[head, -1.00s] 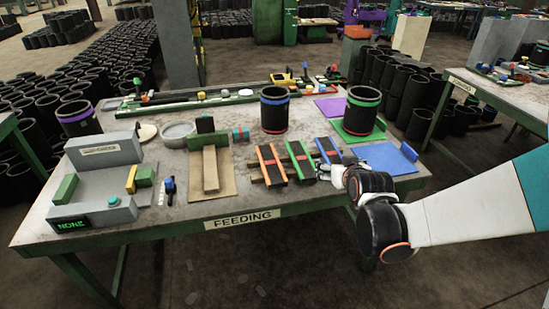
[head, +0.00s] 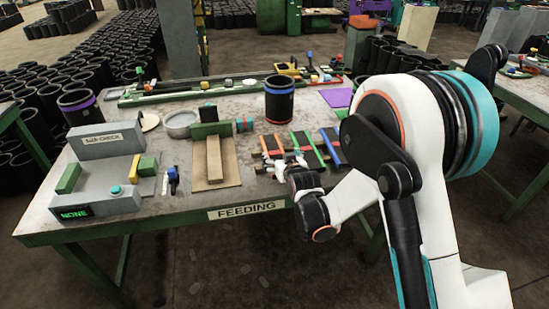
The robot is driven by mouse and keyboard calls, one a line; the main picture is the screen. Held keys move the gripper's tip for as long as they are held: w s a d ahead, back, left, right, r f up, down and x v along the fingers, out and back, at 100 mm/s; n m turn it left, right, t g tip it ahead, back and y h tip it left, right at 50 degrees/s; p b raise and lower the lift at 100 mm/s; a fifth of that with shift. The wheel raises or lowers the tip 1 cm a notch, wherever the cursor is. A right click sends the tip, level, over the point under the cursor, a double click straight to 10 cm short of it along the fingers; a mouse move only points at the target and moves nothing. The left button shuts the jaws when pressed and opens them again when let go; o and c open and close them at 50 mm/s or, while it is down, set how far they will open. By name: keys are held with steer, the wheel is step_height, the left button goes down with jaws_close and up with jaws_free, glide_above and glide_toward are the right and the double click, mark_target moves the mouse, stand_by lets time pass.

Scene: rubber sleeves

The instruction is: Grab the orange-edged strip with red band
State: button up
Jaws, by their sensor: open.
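The orange-edged strip (head: 270,145) is a dark strip with orange long edges. It is the leftmost of three strips lying side by side near the front of the table. My gripper (head: 285,161) is open at the near end of this strip, and its fingers partly cover that end. I cannot tell whether they touch the strip or whether it is between them. A red band on the strip is too small to make out.
A green-edged strip (head: 305,150) and a blue-edged strip (head: 331,144) lie close on the right. A blue-banded black sleeve (head: 279,101) stands behind. A brown board (head: 215,179) lies left. My arm hides the table's right side.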

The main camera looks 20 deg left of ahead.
mark_target(275, 154)
steer(key=shift+w+a+f, duration=0.25)
steer(key=shift+w+a, duration=0.05)
steer(key=shift+w, duration=0.15)
steer(key=b+x, duration=0.2)
steer(key=x, duration=0.2)
steer(key=shift+a+f+b, duration=0.35)
steer(key=shift+f+b, duration=0.05)
steer(key=shift+f, duration=0.05)
steer(key=shift+w+a, duration=0.15)
steer(key=shift+w, duration=0.15)
steer(key=c, duration=1.2)
